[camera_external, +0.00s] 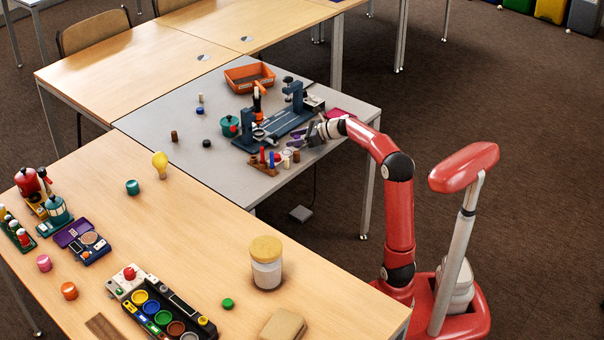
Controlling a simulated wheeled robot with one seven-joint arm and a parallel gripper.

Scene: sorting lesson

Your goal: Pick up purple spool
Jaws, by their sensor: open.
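A small purple thing (297,139), which may be the purple spool, lies on the grey table (200,90) by the front right of a dark blue bench device (283,128). Its exact shape is too small to tell. My gripper (311,137) is open, reaching in from the right just beside the purple thing and low over the table. Whether its fingers are around or only beside the purple thing, I cannot tell. The gripper partly covers this spot.
A wooden rack (264,168) with red and blue pegs stands just in front, with small pieces beside it. A magenta item (341,114) lies behind my gripper. An orange bin (250,88) stands at the back.

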